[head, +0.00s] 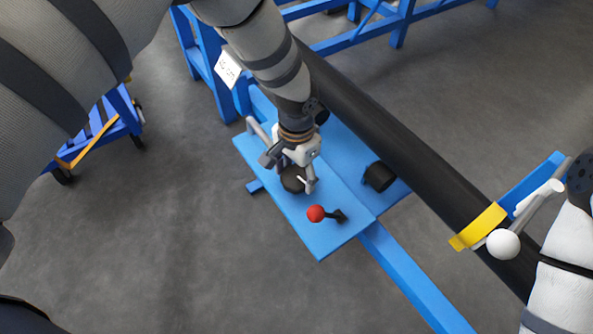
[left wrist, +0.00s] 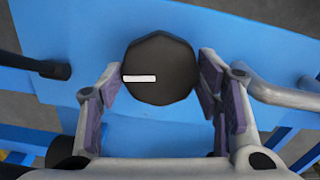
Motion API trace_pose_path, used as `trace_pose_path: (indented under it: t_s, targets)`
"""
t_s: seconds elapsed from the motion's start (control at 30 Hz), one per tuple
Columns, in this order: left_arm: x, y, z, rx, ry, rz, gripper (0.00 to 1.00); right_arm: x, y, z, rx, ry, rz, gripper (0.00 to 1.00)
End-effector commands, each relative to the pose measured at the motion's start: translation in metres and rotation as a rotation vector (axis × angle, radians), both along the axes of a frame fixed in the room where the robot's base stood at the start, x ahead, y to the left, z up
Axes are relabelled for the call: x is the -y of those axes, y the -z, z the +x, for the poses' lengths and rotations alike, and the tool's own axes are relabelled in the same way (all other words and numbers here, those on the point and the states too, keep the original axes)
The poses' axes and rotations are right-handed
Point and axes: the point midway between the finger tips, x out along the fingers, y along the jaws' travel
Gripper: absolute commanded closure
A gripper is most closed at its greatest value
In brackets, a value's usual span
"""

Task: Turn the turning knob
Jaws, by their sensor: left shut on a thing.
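The turning knob (head: 292,182) is a dark round knob on the blue panel, partly hidden by my left gripper in the head view. In the left wrist view the knob (left wrist: 172,88) shows from above, with a white pointer mark on its face that points left. My left gripper (head: 289,174) is shut on the knob, with its purple-padded fingers on the knob's left and right sides in the left wrist view (left wrist: 160,95). My right gripper is not in view.
The blue panel (head: 325,240) also bears a red-balled lever (head: 316,213) close to the knob, a black cylinder (head: 380,177) and a grey bar handle (head: 256,130). A thick black pipe (head: 390,135) runs behind. A white ball (head: 503,244) on a rod is at the right.

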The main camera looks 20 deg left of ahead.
Motion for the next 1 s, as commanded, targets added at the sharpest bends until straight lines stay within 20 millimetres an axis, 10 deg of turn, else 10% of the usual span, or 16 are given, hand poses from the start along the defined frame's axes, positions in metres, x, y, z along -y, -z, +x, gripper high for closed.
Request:
trace_pose_path:
  t_s: [0.93,0.97,1.0]
  targets:
    - [-0.0001,0.0005,-0.0006,-0.002,0.179,0.0,0.7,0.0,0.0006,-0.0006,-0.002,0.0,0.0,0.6]
    - [-0.0001,0.0005,-0.0007,-0.002,0.179,0.0,0.37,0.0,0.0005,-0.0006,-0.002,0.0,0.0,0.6]
    - [-0.0001,0.0005,-0.0007,-0.002,0.178,0.0,0.28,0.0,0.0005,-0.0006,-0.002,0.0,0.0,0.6]
